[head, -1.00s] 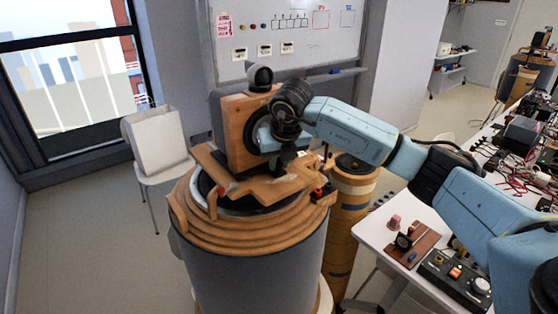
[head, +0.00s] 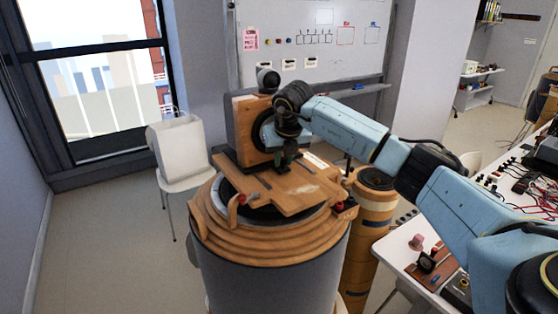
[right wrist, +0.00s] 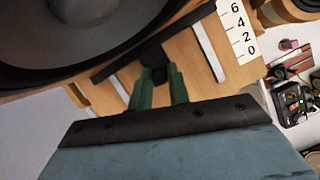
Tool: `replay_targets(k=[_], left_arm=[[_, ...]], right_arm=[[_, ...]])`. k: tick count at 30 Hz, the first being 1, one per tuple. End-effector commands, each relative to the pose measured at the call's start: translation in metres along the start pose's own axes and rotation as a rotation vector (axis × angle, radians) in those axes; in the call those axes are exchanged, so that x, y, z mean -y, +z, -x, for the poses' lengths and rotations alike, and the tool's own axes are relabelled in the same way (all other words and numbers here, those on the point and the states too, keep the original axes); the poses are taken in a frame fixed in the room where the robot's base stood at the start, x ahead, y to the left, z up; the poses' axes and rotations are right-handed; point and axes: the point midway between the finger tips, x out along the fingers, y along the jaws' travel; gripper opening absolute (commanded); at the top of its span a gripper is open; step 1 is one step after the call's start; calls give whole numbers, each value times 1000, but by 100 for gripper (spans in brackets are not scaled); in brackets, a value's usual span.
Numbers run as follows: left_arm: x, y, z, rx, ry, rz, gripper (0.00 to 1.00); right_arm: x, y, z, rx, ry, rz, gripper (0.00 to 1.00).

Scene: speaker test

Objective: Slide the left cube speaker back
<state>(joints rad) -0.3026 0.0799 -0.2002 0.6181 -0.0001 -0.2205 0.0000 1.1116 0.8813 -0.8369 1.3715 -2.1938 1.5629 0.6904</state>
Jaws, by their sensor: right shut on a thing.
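The cube speaker (head: 241,130) is a wooden box with a dark round cone and a black ball (head: 268,79) on top. It stands upright at the back of a wooden board (head: 290,193) on a round wooden-rimmed stand (head: 270,250). My right gripper (head: 287,158) is low in front of the cone. In the right wrist view, its green fingers (right wrist: 158,85) are shut on a small black block (right wrist: 155,58) below the speaker's dark cone (right wrist: 90,30). A white scale (right wrist: 235,35) lies beside it. My left gripper is not in view.
A wooden-banded column (head: 372,215) stands close on the right. A white table (head: 400,238) with electronics is farther right. A white chair (head: 185,178) stands behind left, and a whiteboard (head: 310,45) hangs behind. Bare board lies in front of the speaker.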

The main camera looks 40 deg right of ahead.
Motion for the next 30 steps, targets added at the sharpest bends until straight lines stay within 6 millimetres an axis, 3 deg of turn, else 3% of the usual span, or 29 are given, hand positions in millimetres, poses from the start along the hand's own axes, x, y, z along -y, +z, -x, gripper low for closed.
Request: replay_targets(k=[2,3,7,19,23,30], left_arm=[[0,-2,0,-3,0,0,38],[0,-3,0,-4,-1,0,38],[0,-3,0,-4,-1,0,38],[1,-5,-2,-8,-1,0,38],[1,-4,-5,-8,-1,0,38],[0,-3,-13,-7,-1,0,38]], right_arm=[[0,4,3,14,4,-2,0],[-1,4,3,14,3,-2,22],[-2,4,2,11,3,-1,39],[-2,3,9,8,3,0,40],[-2,3,29,11,4,1,40],[-2,3,85,13,4,1,40]])
